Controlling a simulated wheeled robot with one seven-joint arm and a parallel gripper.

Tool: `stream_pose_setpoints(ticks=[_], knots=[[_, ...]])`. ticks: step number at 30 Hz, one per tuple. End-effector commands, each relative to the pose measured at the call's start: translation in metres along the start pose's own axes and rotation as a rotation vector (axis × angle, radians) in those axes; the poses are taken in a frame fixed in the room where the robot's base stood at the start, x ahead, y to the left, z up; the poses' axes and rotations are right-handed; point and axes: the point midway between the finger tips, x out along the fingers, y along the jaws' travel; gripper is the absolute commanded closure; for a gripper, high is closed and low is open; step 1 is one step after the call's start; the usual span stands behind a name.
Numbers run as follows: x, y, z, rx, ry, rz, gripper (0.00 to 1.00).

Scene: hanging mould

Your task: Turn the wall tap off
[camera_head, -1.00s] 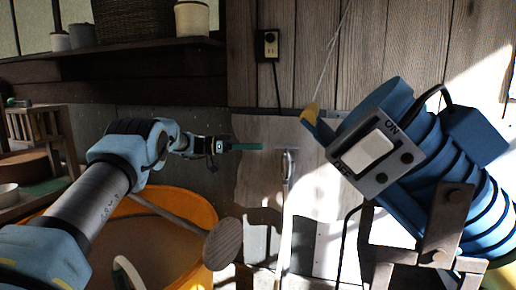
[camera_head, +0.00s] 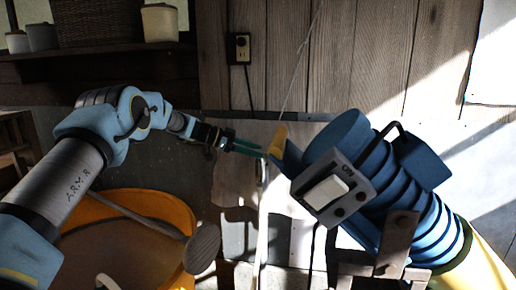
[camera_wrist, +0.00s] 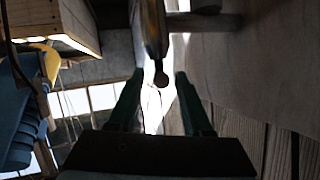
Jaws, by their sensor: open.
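The wall tap (camera_head: 263,168) is a small metallic fitting low on the wall, with a pale hose or pipe hanging below it; its details are blurred by glare. In the wrist view a grey stub (camera_wrist: 205,21) comes out of the wall, and a narrow yellowish piece with a dark rounded end (camera_wrist: 159,79) hangs between my fingertips; I cannot tell whether this is the tap's handle. My gripper (camera_head: 262,151) has teal fingers, open, at the tap's upper left in the head view. In the wrist view the fingers (camera_wrist: 160,73) are apart with no clear contact.
A blue ribbed machine (camera_head: 375,175) with a switch box (camera_head: 335,190) and yellow spout stands close right of the gripper. An orange tub (camera_head: 170,205) with a wooden-handled tool sits below my arm. A socket (camera_head: 240,47) and a shelf of pots (camera_head: 160,24) are above.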

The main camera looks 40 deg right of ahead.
Motion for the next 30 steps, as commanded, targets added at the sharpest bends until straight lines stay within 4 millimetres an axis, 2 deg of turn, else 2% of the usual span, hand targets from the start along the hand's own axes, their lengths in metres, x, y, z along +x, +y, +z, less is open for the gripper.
stream_pose_setpoints(ticks=[6,14,27,30], knots=[[0.015,0.000,0.000,-0.001,0.001,-0.001,0.50],[0.017,0.000,0.000,-0.001,0.001,-0.001,0.50],[0.016,0.000,0.000,-0.001,0.001,-0.001,0.98],[0.016,0.000,0.000,-0.001,0.001,-0.001,1.00]])
